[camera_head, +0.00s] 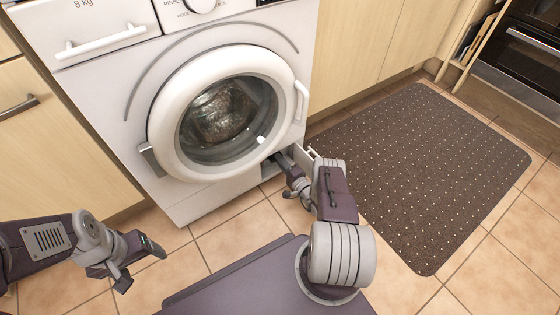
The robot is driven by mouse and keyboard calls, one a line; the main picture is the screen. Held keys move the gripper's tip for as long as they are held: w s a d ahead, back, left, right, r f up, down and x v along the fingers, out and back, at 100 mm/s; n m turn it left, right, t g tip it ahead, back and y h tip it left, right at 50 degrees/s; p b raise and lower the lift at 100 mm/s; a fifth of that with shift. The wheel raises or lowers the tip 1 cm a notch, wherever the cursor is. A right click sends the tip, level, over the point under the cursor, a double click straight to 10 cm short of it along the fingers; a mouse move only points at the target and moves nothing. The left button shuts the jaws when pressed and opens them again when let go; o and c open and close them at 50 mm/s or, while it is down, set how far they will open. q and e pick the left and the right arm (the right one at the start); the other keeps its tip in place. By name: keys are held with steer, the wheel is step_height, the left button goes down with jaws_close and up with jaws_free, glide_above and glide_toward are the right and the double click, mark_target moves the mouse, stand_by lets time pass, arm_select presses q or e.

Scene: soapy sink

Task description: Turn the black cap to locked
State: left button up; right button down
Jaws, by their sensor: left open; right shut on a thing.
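The washing machine (90,105) has a small opening (266,169) low on its front right, with its white flap (305,157) standing open. My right gripper (279,159) reaches into this opening. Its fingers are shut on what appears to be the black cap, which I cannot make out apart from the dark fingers. The cap's turn position and any lock mark are hidden. My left gripper (146,264) is open and empty above the floor tiles at the lower left, well apart from the machine.
The round door (165,110) of the machine is shut, just above the opening. A dark dotted mat (430,170) lies on the tiles at the right. Wooden cabinets (360,35) flank the machine. The tiles (215,240) in front are clear.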

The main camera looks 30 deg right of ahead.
steer(key=c, duration=1.4)
jaws_free()
steer(key=shift+c, duration=0.2)
steer(key=shift+s, duration=0.1)
steer(key=s+p, duration=0.5)
steer(key=s, duration=0.4)
steer(key=shift+d, duration=0.3)
